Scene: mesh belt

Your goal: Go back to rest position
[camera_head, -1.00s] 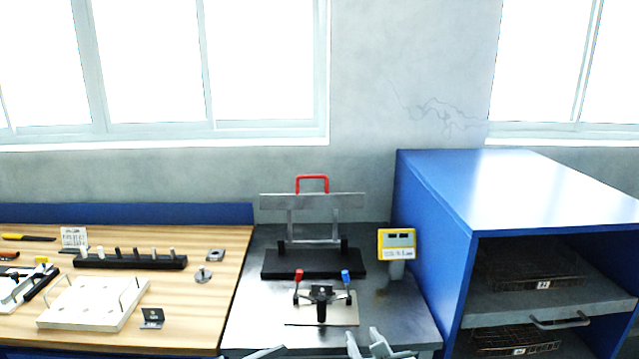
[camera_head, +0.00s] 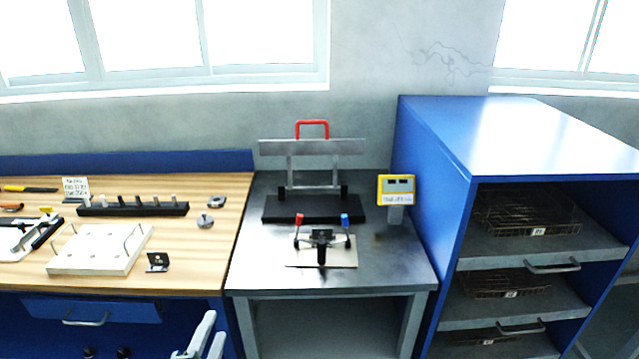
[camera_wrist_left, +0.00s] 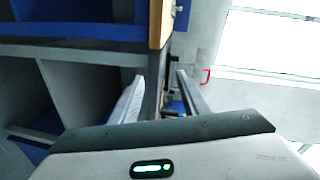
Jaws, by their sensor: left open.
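My left gripper (camera_head: 200,340) shows at the bottom edge of the head view, in front of the blue drawer bench and below the worktops. Its two pale fingers stand apart with nothing between them. In the left wrist view the gripper (camera_wrist_left: 160,92) also shows open and empty, with the bench edge and the wall beyond. My right gripper is not in the head view.
A wooden bench (camera_head: 200,270) with a white block (camera_head: 100,250) and a black peg rack (camera_head: 133,208) is at left. A metal table (camera_head: 260,275) with a clamp fixture (camera_head: 322,240) and yellow display (camera_head: 396,188) is central. A blue cabinet (camera_head: 425,165) holds wire baskets at right.

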